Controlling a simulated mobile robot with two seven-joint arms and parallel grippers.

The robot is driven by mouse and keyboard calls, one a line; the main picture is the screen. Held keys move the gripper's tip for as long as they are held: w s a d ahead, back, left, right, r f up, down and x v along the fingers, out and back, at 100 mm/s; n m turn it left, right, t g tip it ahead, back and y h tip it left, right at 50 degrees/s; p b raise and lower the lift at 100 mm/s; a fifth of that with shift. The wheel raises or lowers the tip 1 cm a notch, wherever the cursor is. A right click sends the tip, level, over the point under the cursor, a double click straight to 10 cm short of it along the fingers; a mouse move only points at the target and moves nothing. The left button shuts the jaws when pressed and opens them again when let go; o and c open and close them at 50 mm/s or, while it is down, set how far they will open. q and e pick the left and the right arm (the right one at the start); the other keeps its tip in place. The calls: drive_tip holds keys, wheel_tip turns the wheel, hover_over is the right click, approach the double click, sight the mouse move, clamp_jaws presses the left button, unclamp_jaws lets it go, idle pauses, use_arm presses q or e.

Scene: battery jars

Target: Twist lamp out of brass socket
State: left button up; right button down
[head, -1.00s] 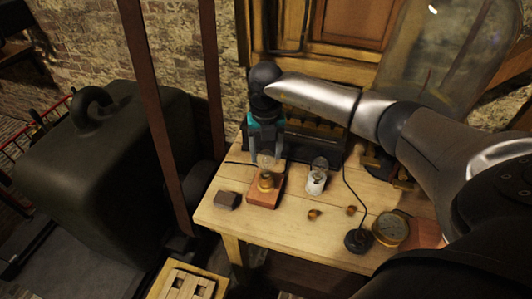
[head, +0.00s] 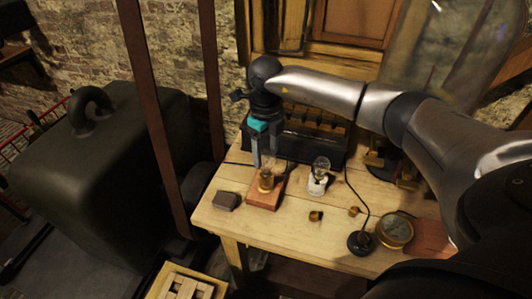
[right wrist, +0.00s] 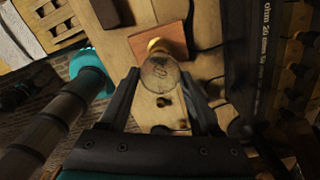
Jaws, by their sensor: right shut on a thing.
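The clear glass lamp (head: 267,168) stands upright in the brass socket (head: 266,184) on a reddish wooden block (head: 262,200) on the table. My right gripper (head: 266,160) comes down from above and is shut on the lamp's glass. In the right wrist view the lamp (right wrist: 160,73) sits between the two dark fingers of the gripper (right wrist: 160,78), with the brass socket (right wrist: 156,45) just beyond it. The lamp's base is inside or right at the socket; I cannot tell how far it is seated. My left gripper is not in view.
A second lamp in a white holder (head: 318,184) stands to the right. Small brass pieces (head: 316,216), a round brass dial (head: 394,231), a black round-based piece (head: 361,243) and a dark block (head: 226,200) lie on the table (head: 290,238). A dark rack (head: 310,148) stands behind.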

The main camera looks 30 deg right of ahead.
drive_tip(key=shift+n, duration=0.8)
drive_tip(key=n+b, duration=0.1)
drive_tip(key=n, duration=0.2)
drive_tip(key=shift+n+b, duration=0.45)
drive_tip(key=shift+n, duration=0.65)
drive_tip(key=shift+r, duration=0.15)
drive_tip(key=shift+r+p, duration=0.95)
drive_tip(key=shift+r, duration=0.15)
drive_tip(key=shift+r, duration=0.1)
